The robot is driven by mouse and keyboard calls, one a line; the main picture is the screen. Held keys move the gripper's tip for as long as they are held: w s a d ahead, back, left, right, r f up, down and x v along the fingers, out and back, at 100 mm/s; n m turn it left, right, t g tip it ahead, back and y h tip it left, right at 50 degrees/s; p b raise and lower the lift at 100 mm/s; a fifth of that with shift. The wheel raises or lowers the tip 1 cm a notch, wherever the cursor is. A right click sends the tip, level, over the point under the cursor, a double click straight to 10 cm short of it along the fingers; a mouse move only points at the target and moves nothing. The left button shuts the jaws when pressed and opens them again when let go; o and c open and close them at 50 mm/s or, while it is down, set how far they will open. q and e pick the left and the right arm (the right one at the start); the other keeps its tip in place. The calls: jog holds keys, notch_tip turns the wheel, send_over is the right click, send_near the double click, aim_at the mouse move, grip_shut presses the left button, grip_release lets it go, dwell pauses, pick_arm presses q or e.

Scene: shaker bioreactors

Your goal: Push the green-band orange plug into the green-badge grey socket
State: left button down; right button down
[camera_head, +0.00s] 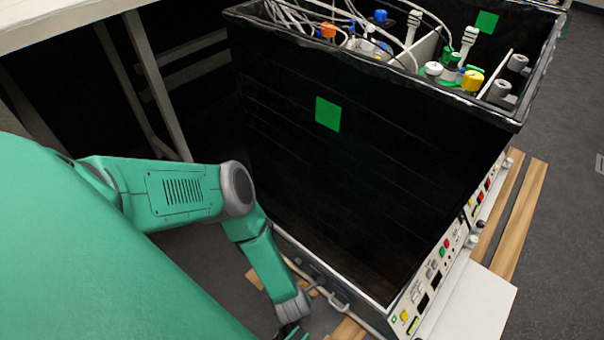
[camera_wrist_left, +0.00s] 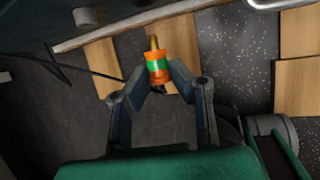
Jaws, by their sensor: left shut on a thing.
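The orange plug (camera_wrist_left: 158,76) with a green band and a brass-coloured tip is held between the fingertips of my left gripper (camera_wrist_left: 157,69) in the left wrist view. Its tip points to the top of that view and touches nothing that I can see. In the head view my left gripper (camera_head: 292,331) is at the bottom edge, low beside the front corner of the black bin's base, and the plug cannot be made out there. I cannot identify the green-badge grey socket for certain in either view. My right gripper is not in view.
A large black bin (camera_head: 330,190) holding cables and coloured caps stands on a base with a control panel (camera_head: 430,285). A light bar (camera_wrist_left: 125,28) and a grey knob-like part (camera_wrist_left: 85,17) lie beyond the plug tip. Wooden strips (camera_head: 527,205) lie on the dark floor.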

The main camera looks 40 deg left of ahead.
pick_arm(q)
jog(key=shift+s+a, duration=0.1)
jog(key=shift+s, duration=0.6)
jog(key=w+a+b, duration=0.1)
jog(key=w+a, duration=0.3)
jog(key=a, duration=0.2)
jog(key=shift+a+f+b, duration=0.2)
jog(key=shift+a+b, duration=0.1)
jog(key=shift+a, duration=0.1)
jog(key=shift+r, duration=0.1)
jog(key=shift+w+d, duration=0.1)
jog(key=shift+w, duration=0.95)
dwell(1.7)
